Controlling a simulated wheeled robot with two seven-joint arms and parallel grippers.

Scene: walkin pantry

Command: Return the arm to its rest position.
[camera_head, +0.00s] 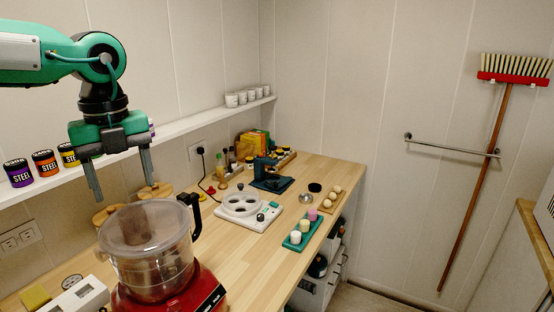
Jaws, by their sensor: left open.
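My left arm comes in from the upper left, with its green and black wrist bent down. My left gripper (122,182) is open, fingers pointing down, with nothing between them. It hangs in front of the wall shelf and, in the picture, just above the food processor (150,240). I cannot tell how far apart they are in depth. My right gripper is not in view.
A wooden counter (262,232) carries a white device with round wells (241,204), a green tray (303,231) and a dark blue device (271,175). The wall shelf (190,122) holds tins and white cups. A broom (480,175) hangs at right.

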